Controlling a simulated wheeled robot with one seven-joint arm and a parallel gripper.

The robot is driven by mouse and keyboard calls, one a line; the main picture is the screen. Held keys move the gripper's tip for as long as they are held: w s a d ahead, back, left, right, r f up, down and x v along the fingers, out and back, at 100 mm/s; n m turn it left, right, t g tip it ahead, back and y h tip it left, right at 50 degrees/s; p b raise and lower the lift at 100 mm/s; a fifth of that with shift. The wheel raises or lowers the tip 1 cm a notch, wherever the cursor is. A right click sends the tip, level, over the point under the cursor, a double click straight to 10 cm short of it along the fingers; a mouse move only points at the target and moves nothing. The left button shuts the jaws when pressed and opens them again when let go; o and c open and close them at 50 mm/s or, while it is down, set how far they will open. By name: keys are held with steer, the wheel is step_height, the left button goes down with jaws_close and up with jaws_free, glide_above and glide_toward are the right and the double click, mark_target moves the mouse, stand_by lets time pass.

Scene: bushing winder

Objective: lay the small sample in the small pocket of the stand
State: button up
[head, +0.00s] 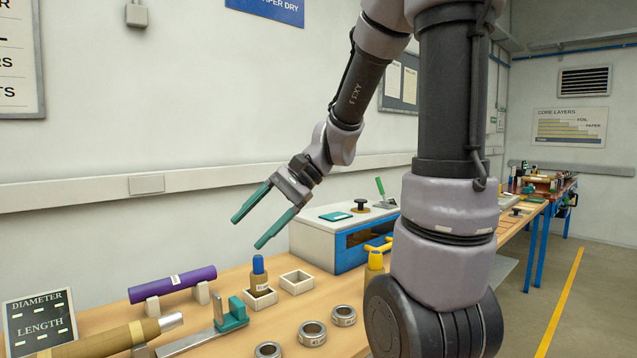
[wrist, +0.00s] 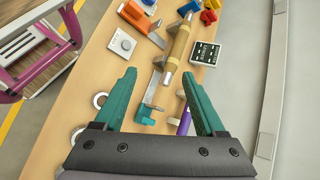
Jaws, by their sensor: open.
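My gripper (head: 248,232) is open and empty, with two teal fingers, high above the bench. Its fingers also show in the wrist view (wrist: 159,74), spread wide. Below the fingers in the head view, a small upright cylinder with a blue top and tan lower part (head: 258,272) stands in a small white open box (head: 261,301). It may be the small sample; I cannot be sure. A second white box (head: 297,284) beside it looks empty. I cannot tell which thing is the stand with the small pocket. The upright cylinder is not clearly visible in the wrist view.
A purple roll (head: 172,284) rests on two white supports. A caliper with teal jaw (head: 232,315), several metal rings (head: 312,333), a tan rod (head: 105,343) and a diameter/length display (head: 40,320) lie around. A white-and-blue machine (head: 330,240) stands behind right.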

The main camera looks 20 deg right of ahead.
steer(key=s+d+r+n+t+h, duration=0.4)
steer(key=s+d+r+t+h, duration=0.2)
steer(key=d, duration=0.4)
step_height(320, 180, up, 2)
steer(key=shift+d+r+t+h, duration=0.2)
steer(key=shift+d+t+h, duration=0.2)
steer(key=shift+h, duration=0.3)
